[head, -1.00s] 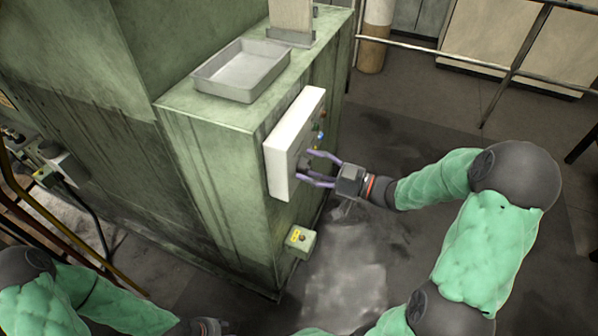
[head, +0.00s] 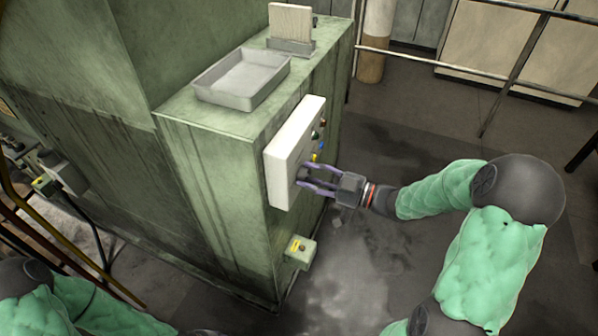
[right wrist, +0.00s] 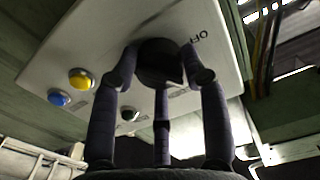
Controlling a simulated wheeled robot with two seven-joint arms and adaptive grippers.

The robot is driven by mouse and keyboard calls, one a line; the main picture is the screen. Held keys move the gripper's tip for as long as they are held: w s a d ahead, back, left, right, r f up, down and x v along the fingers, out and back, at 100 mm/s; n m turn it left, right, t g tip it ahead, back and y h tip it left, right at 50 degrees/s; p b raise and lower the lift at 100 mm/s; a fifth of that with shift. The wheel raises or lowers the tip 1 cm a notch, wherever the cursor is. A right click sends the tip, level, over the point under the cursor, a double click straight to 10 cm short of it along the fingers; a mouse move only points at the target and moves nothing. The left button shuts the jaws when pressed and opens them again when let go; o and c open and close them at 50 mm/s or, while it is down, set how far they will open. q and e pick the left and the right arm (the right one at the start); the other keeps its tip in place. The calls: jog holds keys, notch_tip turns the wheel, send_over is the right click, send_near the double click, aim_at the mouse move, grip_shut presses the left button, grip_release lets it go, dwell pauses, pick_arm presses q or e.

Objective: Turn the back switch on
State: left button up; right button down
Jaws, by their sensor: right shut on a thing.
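The white control panel (head: 290,160) is mounted on the side of the green machine. In the right wrist view the panel (right wrist: 190,30) fills the upper middle and carries the printed word OFF. A dark round switch knob (right wrist: 160,62) sits on it, between the fingers of my right gripper (right wrist: 160,75). In the head view my right gripper (head: 310,183) reaches the panel from the right and is shut on the knob. The knob is mostly hidden there, and I cannot tell its setting. My left gripper is not clearly visible; only its arm shows at the lower left.
Yellow (right wrist: 82,79) and blue (right wrist: 59,97) buttons sit close to the knob on the panel. A grey tray (head: 242,80) rests on the machine. A railing (head: 440,62) runs behind.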

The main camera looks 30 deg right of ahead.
jog(key=shift+r+m+p, duration=0.1)
jog(key=shift+m+p, duration=1.1)
jog(key=shift+p, duration=0.85)
jog(key=shift+m+p, duration=0.6)
jog(key=shift+p, duration=0.2)
jog(key=shift+m+p, duration=0.5)
jog(key=shift+p, duration=0.35)
jog(key=shift+m+p, duration=1.4)
jog(key=shift+p, duration=0.5)
jog(key=c, duration=0.7)
grip_release()
